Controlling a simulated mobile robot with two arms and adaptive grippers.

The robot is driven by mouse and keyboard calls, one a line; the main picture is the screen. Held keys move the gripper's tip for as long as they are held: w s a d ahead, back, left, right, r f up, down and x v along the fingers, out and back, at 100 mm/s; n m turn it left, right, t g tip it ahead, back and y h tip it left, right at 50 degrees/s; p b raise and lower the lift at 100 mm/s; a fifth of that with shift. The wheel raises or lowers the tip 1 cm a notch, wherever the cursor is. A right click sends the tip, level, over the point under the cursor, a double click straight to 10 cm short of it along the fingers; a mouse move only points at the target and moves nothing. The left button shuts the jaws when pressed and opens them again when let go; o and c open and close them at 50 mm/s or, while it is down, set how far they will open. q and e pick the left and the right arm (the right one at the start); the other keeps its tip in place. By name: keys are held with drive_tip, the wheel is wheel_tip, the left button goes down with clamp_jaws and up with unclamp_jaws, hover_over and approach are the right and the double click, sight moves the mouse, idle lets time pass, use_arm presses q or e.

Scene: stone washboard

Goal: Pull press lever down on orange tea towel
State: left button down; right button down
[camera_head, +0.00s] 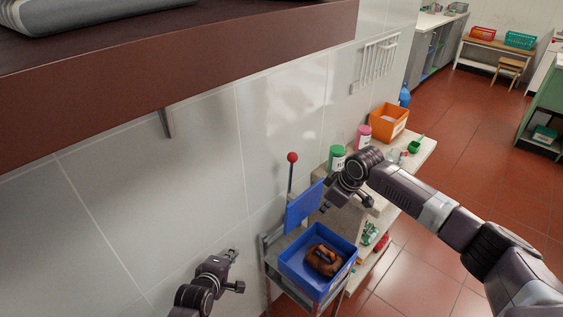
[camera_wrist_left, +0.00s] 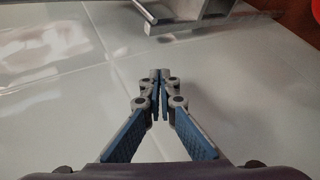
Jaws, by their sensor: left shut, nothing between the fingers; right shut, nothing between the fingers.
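The press has a lever with a red ball knob (camera_head: 292,157) standing upright on a thin rod, above a tilted blue plate (camera_head: 302,207). Below the plate, a blue tray (camera_head: 289,262) holds the crumpled orange-brown tea towel (camera_head: 324,260). The plate is raised clear of the towel. My left gripper (camera_head: 236,271) is shut and empty, low to the left of the press and apart from it. In the left wrist view its fingertips (camera_wrist_left: 159,78) meet in front of pale tiles. My right gripper (camera_head: 346,204) is shut and empty, right of the blue plate; whether they touch is unclear.
A pale tiled wall runs behind the press. A dark red-brown shelf (camera_head: 180,65) overhangs at upper left. Green-lidded (camera_head: 338,157) and pink-lidded (camera_head: 363,136) containers and an orange box (camera_head: 389,122) stand on a bench behind my right arm. Open red floor lies at right.

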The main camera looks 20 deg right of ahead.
use_arm(q)
drive_tip(key=w+d+r+n+t+h, duration=0.15)
drive_tip(key=d+r, duration=0.25)
drive_tip(key=r, duration=0.4)
drive_tip(key=w+d+r+n+h, duration=0.1)
drive_tip(key=w+d+r, duration=0.2)
drive_tip(key=r, duration=0.5)
drive_tip(key=w+d+r+n+t+h, duration=0.15)
drive_tip(key=d+r, duration=0.25)
drive_tip(key=r, duration=0.4)
drive_tip(key=shift+g, duration=0.4)
drive_tip(key=x, duration=1)
drive_tip(key=shift+r, duration=0.15)
drive_tip(key=s+d+r, duration=0.2)
drive_tip(key=shift+s, duration=0.3)
drive_tip(key=shift+d, duration=0.1)
